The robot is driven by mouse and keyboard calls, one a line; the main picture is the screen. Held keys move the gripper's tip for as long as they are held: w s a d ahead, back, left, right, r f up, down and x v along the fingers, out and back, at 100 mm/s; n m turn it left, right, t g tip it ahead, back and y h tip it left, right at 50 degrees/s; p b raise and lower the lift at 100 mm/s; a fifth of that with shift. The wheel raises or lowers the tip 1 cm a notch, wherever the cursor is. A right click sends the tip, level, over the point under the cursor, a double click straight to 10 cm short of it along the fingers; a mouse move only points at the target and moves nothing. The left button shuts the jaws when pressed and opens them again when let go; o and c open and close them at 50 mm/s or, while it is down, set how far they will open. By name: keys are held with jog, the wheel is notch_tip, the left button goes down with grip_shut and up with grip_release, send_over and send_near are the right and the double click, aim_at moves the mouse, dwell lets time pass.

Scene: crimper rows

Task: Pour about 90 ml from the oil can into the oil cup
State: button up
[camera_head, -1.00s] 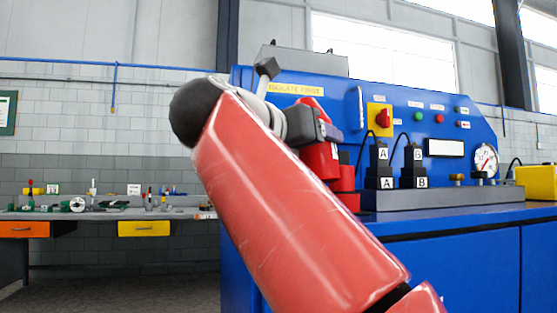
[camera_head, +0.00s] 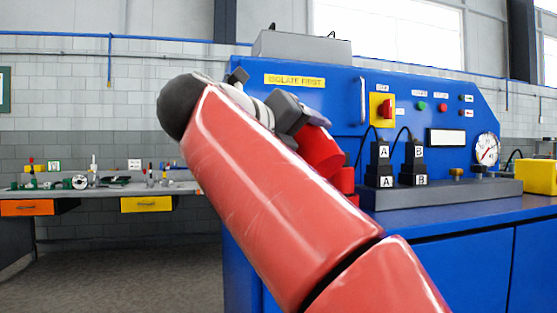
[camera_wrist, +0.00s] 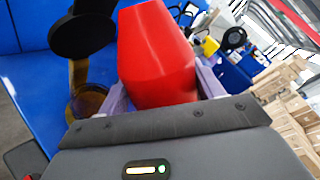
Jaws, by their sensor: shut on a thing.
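The red oil can (camera_wrist: 155,55) is between the pale purple fingers of my gripper (camera_wrist: 160,92), which is shut on it. In the head view the can (camera_head: 321,152) is tilted beside the blue cabinet, partly hidden by my arm. In the wrist view a black round part (camera_wrist: 82,36) lies left of the can. A brownish-amber column runs below it toward a round cup (camera_wrist: 88,104) with amber in it, seemingly the oil cup. I cannot tell for sure that this column is flowing oil. My gripper's fingertips are hidden in the head view.
A red object (camera_head: 344,181) stands below the can. Black blocks marked A and B (camera_head: 413,160) stand on a grey ledge (camera_head: 450,193), with a gauge (camera_head: 487,149) and a yellow box (camera_head: 537,177) to the right. A workbench (camera_head: 100,188) stands far left.

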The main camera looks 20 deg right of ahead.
jog(key=shift+s+f+n, duration=0.15)
jog(key=shift+f+n, duration=0.05)
jog(key=shift+n, duration=0.5)
jog(key=n, duration=0.1)
jog(key=n+g, duration=0.1)
jog(key=f+n, duration=0.1)
jog(key=shift+s+d+g, duration=0.2)
jog(key=shift+s+g, duration=0.1)
jog(key=shift+r+n, duration=0.65)
jog(key=shift+n, duration=0.25)
jog(key=shift+w+r+n+g, duration=0.1)
jog(key=shift+r+n+g, duration=0.35)
jog(key=shift+n, duration=0.25)
dwell(0.9)
jog(key=shift+f+m+t, duration=0.25)
jog(key=shift+f+m, duration=0.25)
jog(key=shift+m, duration=0.3)
jog(key=shift+f, duration=0.1)
jog(key=shift+f+m, duration=0.45)
jog(key=shift+m, duration=0.25)
